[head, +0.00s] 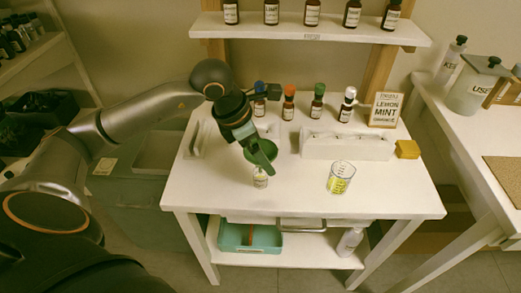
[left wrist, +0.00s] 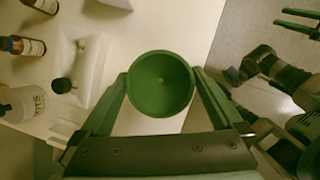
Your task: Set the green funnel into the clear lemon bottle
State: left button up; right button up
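My left gripper (head: 262,155) is shut on the green funnel (left wrist: 160,84), with a finger on each side of its rim in the left wrist view. In the head view the funnel is over a small clear bottle (head: 260,178) with a pale label on the table. The funnel and gripper hide the bottle's mouth, so I cannot tell whether the spout is in it. The left wrist view looks down into the funnel's bowl, which hides the bottle. My right gripper (left wrist: 299,23) shows at that view's upper right, its two green fingers apart and empty.
A glass beaker (head: 341,178) with yellow liquid stands right of the bottle. Behind are several dark bottles with coloured tops, a white rack (head: 346,147), a lemon mint card (head: 386,109) and a yellow block (head: 407,149). The table (head: 395,195) is clear at front right.

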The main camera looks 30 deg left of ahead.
pick_arm(q)
jog(key=shift+a+r, duration=0.2)
jog(key=shift+r, duration=0.45)
jog(key=v, duration=1.1)
jog(key=shift+s+p, duration=0.2)
jog(key=shift+p, duration=0.2)
pick_arm(e)
jog(key=shift+w+a+r, duration=0.25)
jog(key=shift+a+r, duration=0.2)
jog(key=shift+r, duration=0.15)
jog(key=shift+w+a+r, duration=0.2)
jog(key=shift+a+r, duration=0.2)
jog(key=shift+r, duration=0.15)
